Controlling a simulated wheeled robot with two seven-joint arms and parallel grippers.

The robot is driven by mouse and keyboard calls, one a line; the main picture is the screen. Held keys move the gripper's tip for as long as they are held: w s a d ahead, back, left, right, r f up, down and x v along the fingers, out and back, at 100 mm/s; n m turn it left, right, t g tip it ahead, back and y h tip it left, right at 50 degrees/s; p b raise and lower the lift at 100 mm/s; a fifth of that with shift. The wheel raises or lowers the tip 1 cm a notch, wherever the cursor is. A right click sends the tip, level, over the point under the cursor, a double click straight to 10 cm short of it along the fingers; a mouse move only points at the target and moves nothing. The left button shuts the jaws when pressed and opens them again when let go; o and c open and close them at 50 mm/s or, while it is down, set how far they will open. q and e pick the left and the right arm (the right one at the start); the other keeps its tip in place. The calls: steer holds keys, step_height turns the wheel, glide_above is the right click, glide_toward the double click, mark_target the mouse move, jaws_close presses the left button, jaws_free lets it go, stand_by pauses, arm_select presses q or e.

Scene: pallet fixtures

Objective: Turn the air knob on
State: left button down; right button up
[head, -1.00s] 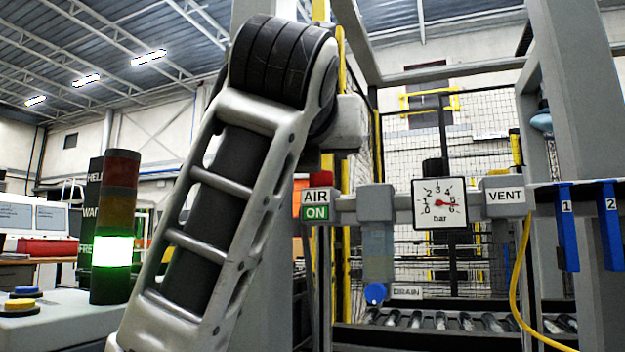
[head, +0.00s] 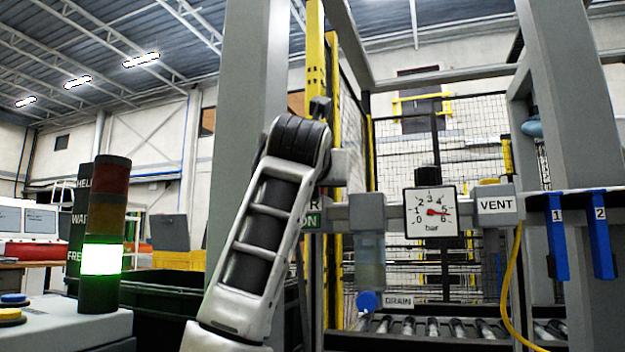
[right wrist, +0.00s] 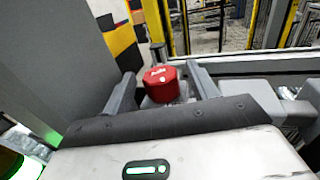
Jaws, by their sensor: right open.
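The red air knob (right wrist: 162,84) sits between the two fingers of my right gripper (right wrist: 159,72) in the right wrist view. The fingers are apart, one on each side of it; I cannot tell whether they touch it. In the head view my arm hides the knob and most of the AIR / ON sign (head: 313,220), of which only the right end shows. The pressure gauge (head: 431,212) has its red needle near 5 bar. My left gripper is not in view.
A grey post (head: 245,90) stands behind my arm. Right of the gauge are the VENT sign (head: 496,204), a yellow hose (head: 509,290) and blue tags (head: 557,235). The DRAIN sign (head: 398,301) is below. A stack light (head: 101,260) glows green at left.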

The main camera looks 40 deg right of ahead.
steer(key=c, duration=1)
steer(key=shift+s+f+n+t+y+b, duration=0.1)
steer(key=shift+s+n+t+y+b, duration=0.05)
steer(key=shift+n+t+y+b, duration=0.4)
steer(key=shift+d+n+t+y, duration=0.15)
steer(key=shift+n+t+y, duration=0.2)
steer(key=shift+t+y, duration=0.25)
steer(key=shift+n+t+y+b, duration=0.3)
steer(key=shift+n+t+y, duration=0.05)
steer(key=shift+n+y, duration=0.3)
steer(key=o, duration=0.9)
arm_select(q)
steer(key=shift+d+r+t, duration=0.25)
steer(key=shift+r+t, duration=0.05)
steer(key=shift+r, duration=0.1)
arm_select(e)
steer(key=shift+o, duration=0.5)
